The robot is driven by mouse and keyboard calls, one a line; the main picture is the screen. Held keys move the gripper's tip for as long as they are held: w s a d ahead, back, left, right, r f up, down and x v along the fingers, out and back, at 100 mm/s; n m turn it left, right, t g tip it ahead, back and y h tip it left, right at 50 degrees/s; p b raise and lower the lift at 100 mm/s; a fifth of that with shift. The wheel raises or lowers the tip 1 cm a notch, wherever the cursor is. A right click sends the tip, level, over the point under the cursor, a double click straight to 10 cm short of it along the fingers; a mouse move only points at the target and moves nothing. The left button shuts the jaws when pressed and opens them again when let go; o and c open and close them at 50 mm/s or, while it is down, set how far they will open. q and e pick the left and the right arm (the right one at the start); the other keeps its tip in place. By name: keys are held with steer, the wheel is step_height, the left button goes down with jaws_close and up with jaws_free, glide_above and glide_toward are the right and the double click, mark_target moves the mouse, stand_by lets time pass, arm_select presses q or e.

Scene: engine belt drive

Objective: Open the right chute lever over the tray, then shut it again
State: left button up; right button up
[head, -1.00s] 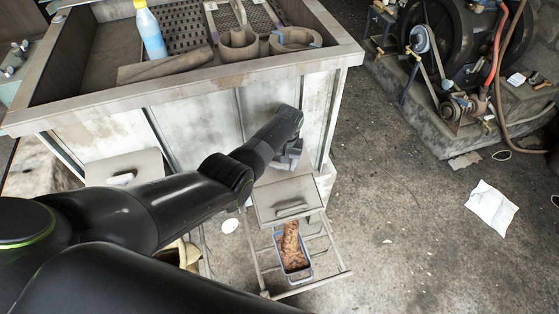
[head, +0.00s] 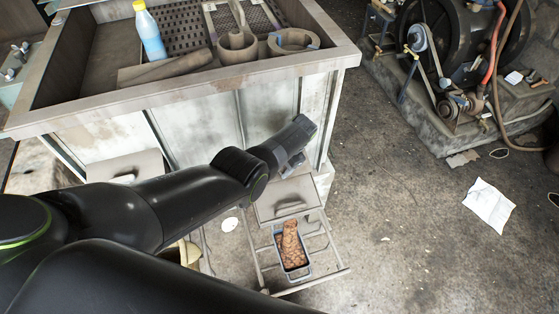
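The right chute (head: 286,197) is a grey box with a handle on its front, low on the bin's front wall. A heap or stream of brown material (head: 290,232) shows below its front edge, in the blue-grey tray (head: 279,241). The tray stands on a metal rack under the chute. My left gripper (head: 293,163) is just above and behind the chute's top. Its fingers are dark and small, and I cannot tell whether they are open. The right chute's lever cannot be made out; the gripper and arm may hide it. My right gripper is not in view.
A left chute (head: 125,167) is partly behind my arm. A belt-drive engine (head: 455,50) stands at the back right. Paper (head: 489,205) lies on open floor at right.

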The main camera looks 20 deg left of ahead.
arm_select(q)
steer(key=shift+m, duration=0.7)
steer(key=o, duration=1)
steer(key=p+v, duration=0.1)
steer(key=v, duration=0.4)
steer(key=p+v, duration=0.1)
steer(key=v, duration=0.5)
steer(key=p+v, duration=0.1)
steer(key=v, duration=0.5)
steer(key=shift+s+d+r+p, duration=0.1)
steer(key=shift+s+d+p, duration=0.05)
steer(key=shift+d+p, duration=0.25)
